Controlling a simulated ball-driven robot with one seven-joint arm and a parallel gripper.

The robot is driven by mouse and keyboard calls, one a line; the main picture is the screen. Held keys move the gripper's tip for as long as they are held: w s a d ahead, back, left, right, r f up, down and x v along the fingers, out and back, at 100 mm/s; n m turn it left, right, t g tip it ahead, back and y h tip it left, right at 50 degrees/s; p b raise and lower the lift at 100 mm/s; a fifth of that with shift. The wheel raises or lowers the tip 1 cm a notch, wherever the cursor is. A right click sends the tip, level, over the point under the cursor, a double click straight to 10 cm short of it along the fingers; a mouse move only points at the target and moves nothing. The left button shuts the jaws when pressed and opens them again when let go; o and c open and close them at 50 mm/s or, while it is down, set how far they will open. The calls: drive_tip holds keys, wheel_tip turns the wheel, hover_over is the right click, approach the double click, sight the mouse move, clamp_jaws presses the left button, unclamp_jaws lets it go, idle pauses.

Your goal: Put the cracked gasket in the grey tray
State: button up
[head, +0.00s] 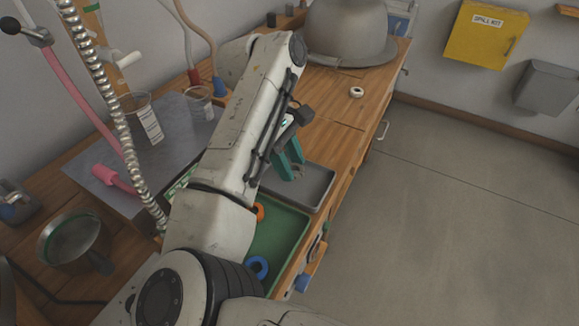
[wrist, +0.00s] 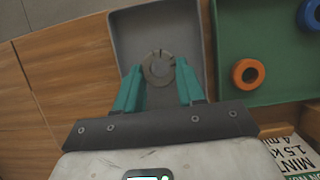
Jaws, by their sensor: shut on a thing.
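The cracked gasket is a grey-brown ring (wrist: 147,70) with dark crack lines, seen between my fingertips in the wrist view. My gripper (wrist: 158,68) has teal fingers and is shut on this ring. The grey tray (wrist: 128,30) lies behind and below the ring in the wrist view. In the head view my gripper (head: 290,168) points down over the back left part of the grey tray (head: 318,190). The ring is mostly hidden there, and I cannot tell how far it is above the tray floor.
A green tray (head: 285,225) beside the grey one holds an orange ring (head: 259,211) and a blue ring (head: 257,267). A white ring (head: 356,92) lies on the wooden bench near a large metal dome (head: 345,30). Glass beakers and hoses stand at the left.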

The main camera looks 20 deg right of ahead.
drive_tip(key=shift+f, duration=0.95)
drive_tip(key=shift+f, duration=0.2)
drive_tip(key=o, duration=1)
drive_tip(key=shift+r, duration=0.1)
drive_tip(key=shift+r, duration=0.25)
drive_tip(key=v, duration=1.1)
drive_tip(key=shift+w+a+r+p, duration=0.1)
drive_tip(key=shift+r+p, duration=0.3)
